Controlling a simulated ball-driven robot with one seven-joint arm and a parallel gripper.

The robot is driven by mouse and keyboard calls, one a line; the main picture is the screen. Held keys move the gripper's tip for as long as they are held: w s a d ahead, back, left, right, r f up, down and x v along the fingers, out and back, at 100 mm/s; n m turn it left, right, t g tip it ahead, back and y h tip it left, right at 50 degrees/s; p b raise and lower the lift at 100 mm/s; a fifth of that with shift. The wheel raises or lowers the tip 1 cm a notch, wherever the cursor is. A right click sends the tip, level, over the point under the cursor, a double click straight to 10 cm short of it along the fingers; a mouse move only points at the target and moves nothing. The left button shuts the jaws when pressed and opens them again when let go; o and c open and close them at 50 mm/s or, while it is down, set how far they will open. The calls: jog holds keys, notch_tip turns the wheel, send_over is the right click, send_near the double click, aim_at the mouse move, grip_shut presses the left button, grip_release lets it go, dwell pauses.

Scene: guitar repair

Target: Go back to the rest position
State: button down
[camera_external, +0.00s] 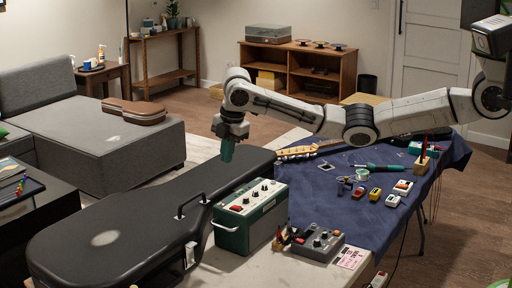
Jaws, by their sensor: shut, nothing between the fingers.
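My gripper (227,153) hangs pointing down at the end of my arm, left of the picture's middle. Its teal-green fingers are together, with nothing seen between them. It is in front of the far end of the black guitar case (130,232) in the picture; its height above the case is hard to judge. My arm stretches from the upper right across the picture, over the blue cloth-covered table (335,215).
A green amplifier (250,217) and a grey pedal (318,242) stand near the case. A guitar headstock (296,152), a soldering iron (378,167) and several small pedals lie on the blue cloth. A grey sofa (90,140) and a wooden shelf (297,70) are behind.

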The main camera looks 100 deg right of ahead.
jog(key=s+a+f+y, duration=0.2)
jog(key=a+f, duration=0.9)
jog(key=a, duration=0.2)
jog(key=s+a+f+m, duration=0.1)
jog(key=s+a+f, duration=0.3)
jog(key=s, duration=0.1)
jog(key=s+a+f+m+y, duration=0.1)
jog(key=s+a+f, duration=0.3)
jog(key=a, duration=0.1)
jog(key=s+a+f+m, duration=0.2)
jog(key=s+a+f, duration=0.2)
jog(key=s+a, duration=0.1)
jog(key=shift+s+f, duration=0.35)
jog(key=shift+f, duration=0.05)
jog(key=shift+m, duration=0.9)
jog(key=s, duration=0.2)
jog(key=s+f, duration=0.1)
jog(key=s, duration=0.2)
jog(key=s+a+f, duration=0.1)
jog(key=s, duration=0.1)
jog(key=shift+s+f, duration=0.15)
jog(key=shift+s, duration=0.1)
jog(key=s+d+m+h, duration=0.1)
jog(key=s+d, duration=0.1)
jog(key=s, duration=0.7)
jog(key=s+d+r+m, duration=0.1)
jog(key=s+d+m, duration=0.1)
jog(key=s, duration=0.7)
jog(key=shift+s+m+g+h, duration=0.3)
jog(key=shift+h, duration=0.1)
